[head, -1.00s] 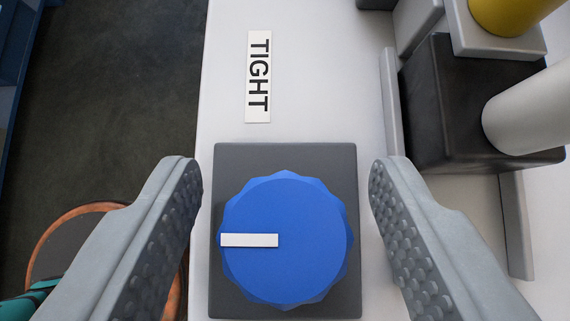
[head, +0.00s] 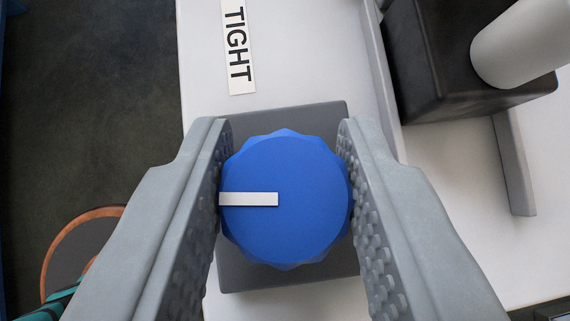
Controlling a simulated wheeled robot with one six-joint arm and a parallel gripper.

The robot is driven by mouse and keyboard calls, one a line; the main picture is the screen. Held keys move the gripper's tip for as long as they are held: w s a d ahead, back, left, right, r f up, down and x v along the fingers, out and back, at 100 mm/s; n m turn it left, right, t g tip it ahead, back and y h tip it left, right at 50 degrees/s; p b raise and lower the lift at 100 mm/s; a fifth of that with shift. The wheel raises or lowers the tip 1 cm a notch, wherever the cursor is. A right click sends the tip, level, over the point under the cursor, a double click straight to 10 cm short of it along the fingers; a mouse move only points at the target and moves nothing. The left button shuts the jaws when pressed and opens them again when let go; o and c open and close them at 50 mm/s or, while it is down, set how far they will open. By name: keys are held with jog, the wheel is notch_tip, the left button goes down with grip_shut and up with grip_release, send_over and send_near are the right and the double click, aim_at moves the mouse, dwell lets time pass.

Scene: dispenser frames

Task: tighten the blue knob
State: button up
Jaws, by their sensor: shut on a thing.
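The blue knob (head: 295,230) sits on a dark grey square plate (head: 290,116) in the middle of the head view. Its white pointer bar points left in the picture. A white label reading TIGHT (head: 238,46) lies on the pale panel above the knob. My gripper (head: 284,165) is shut on the knob, with one textured finger against its left side and the other against its right side. The lower corners of the plate are partly hidden behind the fingers.
A black block (head: 440,85) with a pale grey cylinder (head: 515,45) stands at the upper right, beside a low grey rail (head: 514,165). Dark floor (head: 90,110) lies to the left, with a round brown-rimmed thing (head: 85,250) at the lower left.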

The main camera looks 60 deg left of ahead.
jog(key=m+t+h, duration=0.2)
jog(key=m, duration=0.2)
jog(key=shift+t, duration=0.4)
jog(key=m+t+h, duration=0.1)
jog(key=m+h, duration=0.1)
jog(key=m, duration=0.1)
jog(key=shift+a+m+t+h, duration=0.1)
jog(key=shift+m+t+h, duration=0.2)
jog(key=shift+m, duration=0.1)
jog(key=m+h, duration=0.3)
jog(key=m, duration=0.2)
jog(key=shift+t+h, duration=0.3)
jog(key=shift+t, duration=0.1)
jog(key=shift+m+h, duration=1.2)
jog(key=shift+m, duration=0.4)
jog(key=shift+m+h, duration=0.3)
jog(key=o, duration=1)
jog(key=shift+c, duration=0.2)
jog(key=shift+r, duration=0.1)
